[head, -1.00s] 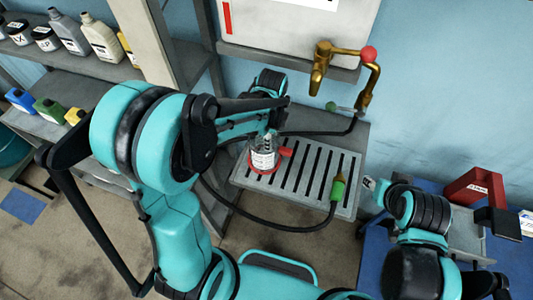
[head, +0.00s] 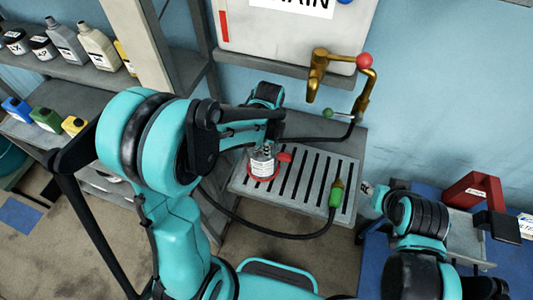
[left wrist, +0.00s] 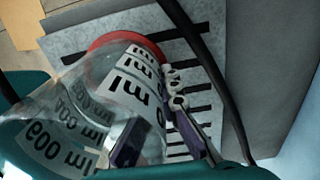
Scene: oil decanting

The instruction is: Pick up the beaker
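The beaker (head: 262,166) is clear glass with a white printed label and a red base, standing on the slotted grey drain tray (head: 345,172). My left gripper (head: 268,143) is at its upper part in the head view. In the left wrist view the beaker (left wrist: 75,105) fills the left side, with its red base on the tray (left wrist: 75,42). The fingers of my left gripper (left wrist: 158,138) are spread apart, one right of the glass and one overlapping it; contact is unclear. My right gripper (head: 371,193) is small at the right, away from the beaker, its opening unclear.
A brass tap (head: 335,68) with a red knob stands above the tray. A black hose (head: 265,233) with a green fitting (head: 336,194) loops around its front. Bottles (head: 98,48) stand on shelves at left; a red object (head: 472,190) is on the blue surface at right.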

